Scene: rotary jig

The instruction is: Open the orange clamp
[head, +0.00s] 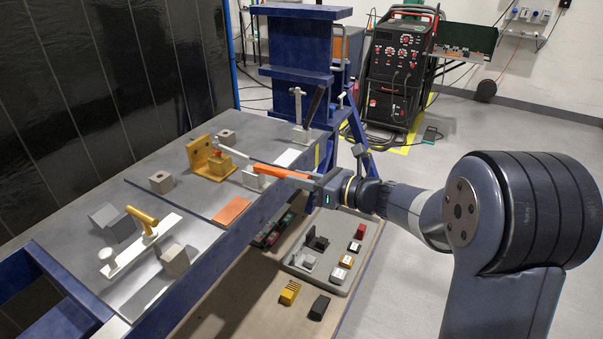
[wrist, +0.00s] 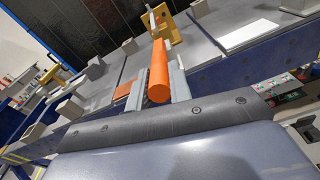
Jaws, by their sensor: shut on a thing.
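The orange clamp handle (head: 282,171) extends over the front edge of the table in the head view, with a metal bar (head: 234,156) running from it toward a yellow angle bracket (head: 203,156). My gripper (head: 310,180) is at the handle's near end. In the wrist view, the orange handle (wrist: 159,62) lies between the two grey fingers of my gripper (wrist: 163,85), which are shut on it. The handle lies low, nearly level. The clamp's base (head: 254,180) is partly hidden under the handle.
An orange plate (head: 231,212) lies flat on the table near its front edge. A second clamp with a yellow handle (head: 142,215) stands at the near left. A tall upright metal clamp (head: 299,112) stands at the back right. Grey blocks (head: 160,182) dot the table. A tray of parts (head: 330,262) sits below.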

